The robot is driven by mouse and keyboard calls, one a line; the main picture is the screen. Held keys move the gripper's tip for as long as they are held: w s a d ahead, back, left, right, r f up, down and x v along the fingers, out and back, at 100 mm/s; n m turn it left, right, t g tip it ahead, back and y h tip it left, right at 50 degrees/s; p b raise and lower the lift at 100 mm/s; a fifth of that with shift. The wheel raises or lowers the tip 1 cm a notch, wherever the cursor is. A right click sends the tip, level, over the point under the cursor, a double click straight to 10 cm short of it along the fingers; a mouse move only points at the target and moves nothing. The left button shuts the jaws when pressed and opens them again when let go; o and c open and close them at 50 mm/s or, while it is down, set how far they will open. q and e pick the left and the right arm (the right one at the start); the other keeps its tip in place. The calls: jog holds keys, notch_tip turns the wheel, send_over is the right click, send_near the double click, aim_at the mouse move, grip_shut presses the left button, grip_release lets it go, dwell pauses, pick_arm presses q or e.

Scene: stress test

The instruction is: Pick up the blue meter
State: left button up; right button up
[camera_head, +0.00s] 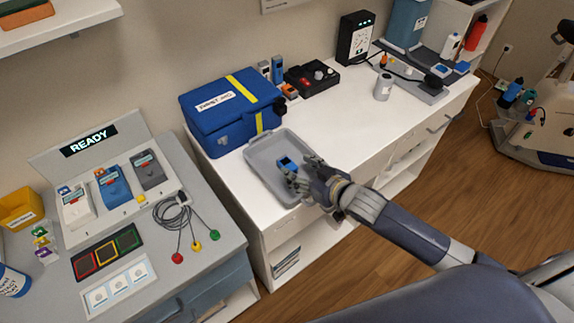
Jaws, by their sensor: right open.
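A small blue meter (286,162) with a dark screen lies in a shallow grey tray (262,152) on the white cabinet top. My right gripper (302,178) reaches in from the right over the tray's near right side. It is open, with its fingers close beside the blue meter and covering its lower part. I cannot tell whether they touch it. Another blue device (115,188) stands between a white and a dark grey one on the station with the READY display at the left. My left gripper is not in view.
A blue case (232,108) with yellow straps stands just behind the tray. A black box (312,77), a grey cylinder (383,87) and a grey board with cables (415,82) sit farther back. Right of the tray, the white top (345,125) is clear.

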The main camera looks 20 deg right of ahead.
aim_at(288, 164)
jog(key=shift+w+a, duration=0.2)
jog(key=shift+w, duration=0.1)
jog(key=p+x, duration=0.1)
jog(key=x, duration=0.2)
jog(key=shift+w+a+f, duration=0.25)
jog(key=shift+w+f, duration=0.1)
jog(key=shift+w, duration=0.25)
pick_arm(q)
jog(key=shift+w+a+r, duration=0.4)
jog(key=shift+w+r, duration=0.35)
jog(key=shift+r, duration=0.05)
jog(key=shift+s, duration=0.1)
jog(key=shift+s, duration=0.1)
pick_arm(e)
jog(key=c, duration=1.1)
